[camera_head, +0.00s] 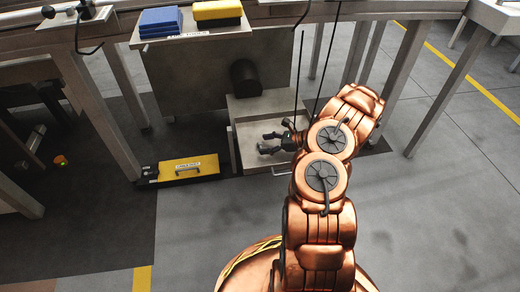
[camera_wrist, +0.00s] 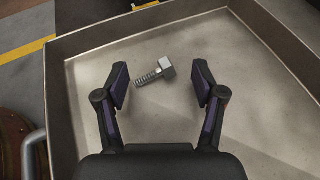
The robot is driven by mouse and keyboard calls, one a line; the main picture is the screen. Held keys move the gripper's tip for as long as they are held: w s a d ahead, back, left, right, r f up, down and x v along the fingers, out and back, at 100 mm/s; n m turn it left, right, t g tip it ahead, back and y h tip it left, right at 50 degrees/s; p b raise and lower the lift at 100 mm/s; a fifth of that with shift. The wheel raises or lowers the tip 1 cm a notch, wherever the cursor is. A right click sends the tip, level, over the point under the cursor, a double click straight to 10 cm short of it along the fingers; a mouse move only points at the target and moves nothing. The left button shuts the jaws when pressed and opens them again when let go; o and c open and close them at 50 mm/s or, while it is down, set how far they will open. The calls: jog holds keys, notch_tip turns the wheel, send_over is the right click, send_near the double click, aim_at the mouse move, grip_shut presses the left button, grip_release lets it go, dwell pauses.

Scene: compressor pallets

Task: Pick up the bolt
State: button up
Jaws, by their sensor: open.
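The bolt (camera_wrist: 155,74) is grey metal with a blocky head and a threaded shank. It lies on its side on the floor of a shallow metal tray (camera_wrist: 82,72) in the wrist view, head to the upper right. My gripper (camera_wrist: 160,84) is open above the tray, with its two dark fingers on either side of the bolt in the picture. No contact with the bolt shows. In the head view my gripper (camera_head: 268,143) is over the tray (camera_head: 245,109) below the bench; the bolt cannot be made out there.
The tray has raised walls and a front handle (camera_wrist: 34,154). A yellow box (camera_head: 188,168) lies on the floor to its left. Blue (camera_head: 160,20) and yellow (camera_head: 217,10) boxes sit on a shelf above. Table legs (camera_head: 440,84) stand to the right. The floor in front is partly clear.

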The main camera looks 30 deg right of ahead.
jog(key=shift+x, duration=0.8)
jog(key=shift+f, duration=0.1)
grip_shut()
